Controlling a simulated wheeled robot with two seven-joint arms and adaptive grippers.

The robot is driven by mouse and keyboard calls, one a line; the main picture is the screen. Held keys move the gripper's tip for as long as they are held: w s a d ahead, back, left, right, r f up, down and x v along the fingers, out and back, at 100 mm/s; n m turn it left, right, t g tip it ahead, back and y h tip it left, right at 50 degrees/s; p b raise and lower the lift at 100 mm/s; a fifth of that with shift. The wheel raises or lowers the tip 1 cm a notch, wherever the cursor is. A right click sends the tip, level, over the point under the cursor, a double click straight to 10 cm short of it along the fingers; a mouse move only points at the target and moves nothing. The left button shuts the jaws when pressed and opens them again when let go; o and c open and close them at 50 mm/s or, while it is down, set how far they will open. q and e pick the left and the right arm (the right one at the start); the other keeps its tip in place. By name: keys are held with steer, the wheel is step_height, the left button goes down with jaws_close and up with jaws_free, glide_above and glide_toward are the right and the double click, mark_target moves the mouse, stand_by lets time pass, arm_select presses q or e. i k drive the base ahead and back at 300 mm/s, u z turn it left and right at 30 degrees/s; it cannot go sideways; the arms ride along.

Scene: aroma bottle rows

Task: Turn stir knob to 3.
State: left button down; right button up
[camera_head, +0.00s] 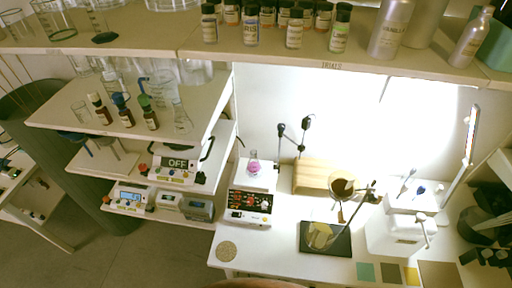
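A white stirrer unit (249,206) stands on the white bench left of centre. Its dark front panel (249,201) carries small red and white marks, and a pale lower strip lies below it. The stir knob cannot be told apart from the other controls at this size, and its setting cannot be read. A small flask with pink liquid (254,168) stands on the unit's top plate. Neither of my grippers can be made out in this view.
Another unit showing OFF (178,163) sits on the left shelf. A wooden box (314,176), a black tray (325,238) and a stand with a brown funnel (342,187) are right of the stirrer. A round cork mat (226,251) lies in front. Bottles line the upper shelf (330,66).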

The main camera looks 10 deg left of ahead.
mark_target(264, 205)
steer(key=z, duration=2.35)
steer(key=k, duration=1.05)
steer(key=u, duration=1.7)
steer(key=i, duration=0.5)
